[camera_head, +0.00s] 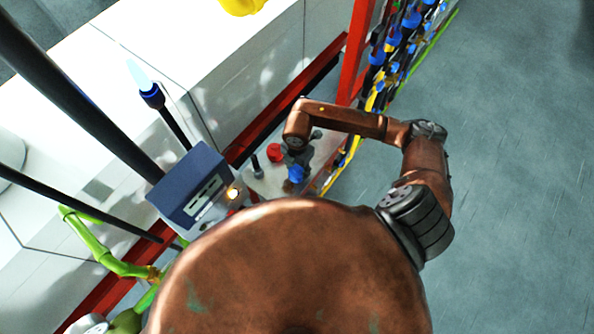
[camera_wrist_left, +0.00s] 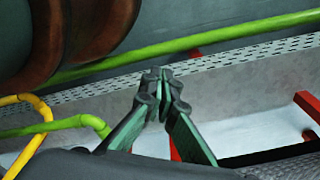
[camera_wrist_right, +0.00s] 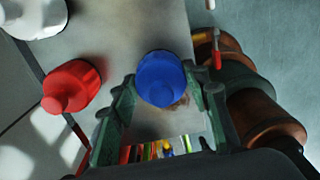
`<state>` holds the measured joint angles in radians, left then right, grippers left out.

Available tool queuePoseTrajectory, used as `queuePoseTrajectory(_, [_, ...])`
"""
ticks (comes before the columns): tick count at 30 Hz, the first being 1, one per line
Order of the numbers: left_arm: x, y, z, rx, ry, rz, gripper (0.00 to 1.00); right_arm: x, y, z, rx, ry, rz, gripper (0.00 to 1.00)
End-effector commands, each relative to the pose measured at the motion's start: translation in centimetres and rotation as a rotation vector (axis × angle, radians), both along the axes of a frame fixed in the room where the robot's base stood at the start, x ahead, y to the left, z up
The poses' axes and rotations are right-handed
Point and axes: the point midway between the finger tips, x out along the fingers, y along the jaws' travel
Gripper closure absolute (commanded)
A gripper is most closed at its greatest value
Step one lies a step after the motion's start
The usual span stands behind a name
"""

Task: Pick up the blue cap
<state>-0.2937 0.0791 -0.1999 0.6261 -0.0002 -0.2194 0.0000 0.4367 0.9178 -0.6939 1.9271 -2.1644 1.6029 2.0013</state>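The blue cap (camera_wrist_right: 160,78) stands on a grey surface in the right wrist view, between the two fingers of my right gripper (camera_wrist_right: 163,92). The fingers are spread, with a small gap seeming to show on each side of the cap. In the head view the blue cap (camera_head: 296,174) shows just below my right gripper (camera_head: 298,158). My left gripper (camera_wrist_left: 160,82) has its fingertips together, with nothing seen between them. It is hidden in the head view.
A red cap (camera_wrist_right: 72,86) stands left of the blue cap, with a white object (camera_wrist_right: 36,16) beyond it. A blue box (camera_head: 190,188) is left of the grey surface (camera_head: 262,183). Red posts and a rack of blue-topped items (camera_head: 392,45) lie behind my right arm.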

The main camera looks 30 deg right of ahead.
Motion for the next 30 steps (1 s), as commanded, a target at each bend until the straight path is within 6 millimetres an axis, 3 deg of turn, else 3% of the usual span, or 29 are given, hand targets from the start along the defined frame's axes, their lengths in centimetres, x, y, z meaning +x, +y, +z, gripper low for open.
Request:
queuePoseTrajectory(9, [-1.3, 0.1, -0.1, 0.001, 0.017, 0.002, 1.0, 0.0, 0.0, 0.0, 0.0, 0.0, 0.0, 0.81])
queuePoseTrajectory(20, [-1.2, 0.1, -0.4, 0.002, 0.017, 0.003, 1.0, 0.0, 0.0, 0.4, 0.0, -0.001, 0.0, 0.82])
queuePoseTrajectory(27, [-1.0, 0.2, -2.2, 0.002, 0.013, 0.001, 1.0, 0.1, 0.0, 2.9, -0.001, -0.006, 0.002, 0.82])
queuePoseTrajectory(30, [-1.0, 0.1, -2.7, 0.002, 0.013, 0.001, 1.0, -1.6, 0.3, 4.8, 0.001, -0.004, 0.005, 0.82])
